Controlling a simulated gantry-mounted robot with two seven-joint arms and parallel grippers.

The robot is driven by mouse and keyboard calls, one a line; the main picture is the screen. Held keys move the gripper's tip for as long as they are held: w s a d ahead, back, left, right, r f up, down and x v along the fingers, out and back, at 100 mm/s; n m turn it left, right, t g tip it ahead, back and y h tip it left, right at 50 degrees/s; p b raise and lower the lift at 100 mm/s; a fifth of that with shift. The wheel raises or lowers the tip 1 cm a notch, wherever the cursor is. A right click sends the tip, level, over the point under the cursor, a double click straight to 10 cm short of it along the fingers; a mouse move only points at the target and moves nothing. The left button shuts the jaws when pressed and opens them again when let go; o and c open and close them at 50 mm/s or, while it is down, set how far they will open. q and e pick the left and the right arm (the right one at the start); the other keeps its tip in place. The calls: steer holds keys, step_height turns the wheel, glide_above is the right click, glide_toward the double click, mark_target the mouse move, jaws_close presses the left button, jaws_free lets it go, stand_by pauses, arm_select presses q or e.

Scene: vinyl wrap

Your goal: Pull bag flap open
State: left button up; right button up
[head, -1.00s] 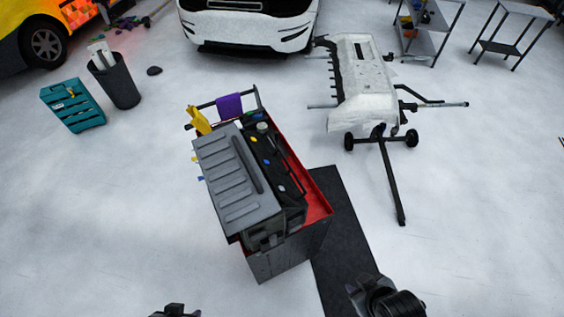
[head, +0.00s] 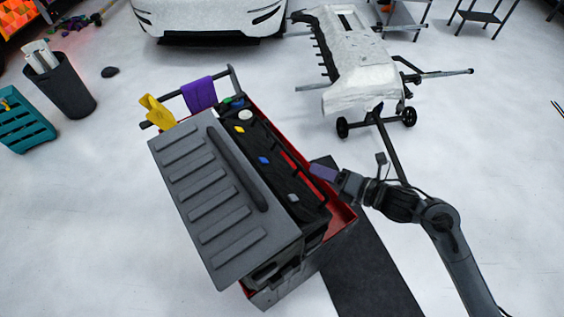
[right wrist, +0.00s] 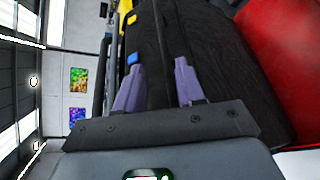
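A black bag (head: 292,205) with small yellow and blue tabs sits in the red cart (head: 342,214). A grey ridged panel (head: 205,185) lies on its left side; I cannot tell if it is part of the bag. My right gripper (head: 322,172), with purple fingers, is at the bag's right side. In the right wrist view the right gripper (right wrist: 160,85) has its fingers apart, with the dark bag (right wrist: 215,65) filling the view beyond and between them. I cannot tell whether they touch it. My left gripper is out of view.
A purple cloth (head: 199,95) and a yellow item (head: 157,111) hang at the cart's far end. A black mat (head: 370,280) lies to the right. A white bumper on a wheeled stand (head: 345,60) stands beyond. A bin (head: 65,85) is at left.

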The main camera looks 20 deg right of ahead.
mark_target(291, 155)
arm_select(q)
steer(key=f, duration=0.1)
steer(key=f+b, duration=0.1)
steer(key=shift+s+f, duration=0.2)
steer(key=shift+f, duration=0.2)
arm_select(e)
steer(key=shift+t, duration=0.3)
steer(key=x, duration=0.7)
steer(key=d+x, duration=0.1)
steer(key=x, duration=0.3)
steer(key=shift+w+a+f, duration=0.1)
steer(key=shift+w+f, duration=0.2)
steer(key=shift+w, duration=0.15)
jaws_close()
stand_by(0.3)
